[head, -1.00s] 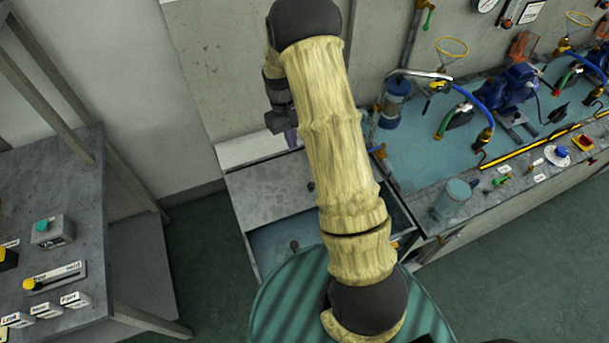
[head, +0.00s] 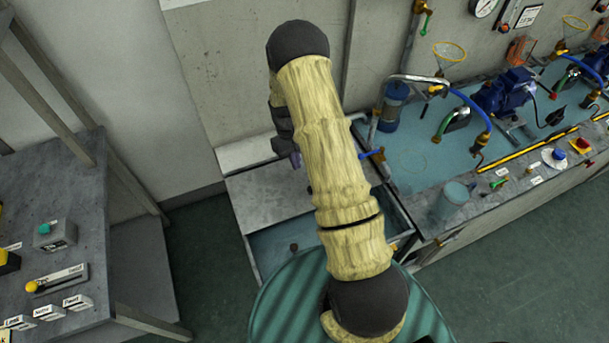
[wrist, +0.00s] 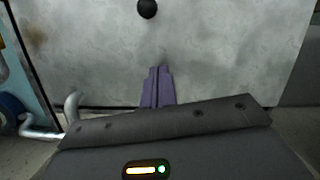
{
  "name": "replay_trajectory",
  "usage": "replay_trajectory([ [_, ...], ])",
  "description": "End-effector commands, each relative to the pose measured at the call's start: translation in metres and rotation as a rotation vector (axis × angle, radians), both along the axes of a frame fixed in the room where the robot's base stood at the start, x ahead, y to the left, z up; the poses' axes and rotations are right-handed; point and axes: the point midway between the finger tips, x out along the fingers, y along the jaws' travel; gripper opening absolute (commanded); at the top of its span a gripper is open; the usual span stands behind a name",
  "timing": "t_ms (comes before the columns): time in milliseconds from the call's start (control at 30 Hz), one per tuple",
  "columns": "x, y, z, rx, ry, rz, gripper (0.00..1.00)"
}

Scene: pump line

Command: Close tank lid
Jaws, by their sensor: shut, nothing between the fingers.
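The tank lid (head: 265,196) is a flat grey panel covering the back part of the tank, partly hidden behind my arm. In front of it the tank (head: 268,255) is uncovered, showing a teal inside and a small dark round thing. In the wrist view the lid (wrist: 225,50) fills most of the picture, with a black knob (wrist: 147,8) at the top. My gripper (head: 296,160) is over the back part of the lid, its purple fingers pointing down. In the wrist view the fingers (wrist: 157,72) are shut and empty, apart from the knob. Whether the fingertips touch the lid is unclear.
A bench (head: 470,200) with pumps, hoses, pipes and a clear beaker (head: 455,195) stands right of the tank. A wall is close behind. A grey control table (head: 60,255) stands at the left, with open floor between it and the tank.

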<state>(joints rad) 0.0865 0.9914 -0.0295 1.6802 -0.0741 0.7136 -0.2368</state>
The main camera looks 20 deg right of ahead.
Motion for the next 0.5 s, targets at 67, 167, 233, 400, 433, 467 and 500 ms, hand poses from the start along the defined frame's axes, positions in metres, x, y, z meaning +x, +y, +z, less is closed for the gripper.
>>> replay_trajectory([
  [67,-0.005,-0.001,-0.013,0.000,0.004,0.000,0.00],
  [167,-0.009,-0.002,-0.029,0.000,0.004,0.000,0.00],
  [233,-0.012,-0.002,-0.041,0.000,0.004,0.000,0.00],
  [400,-0.036,-0.008,-0.030,-0.001,0.002,-0.002,0.00],
  [433,-0.039,-0.008,-0.030,-0.001,0.001,-0.002,0.00],
  [467,-0.042,-0.009,-0.030,-0.001,0.002,-0.002,0.00],
  [500,-0.045,-0.009,-0.030,-0.001,0.001,-0.002,0.00],
])
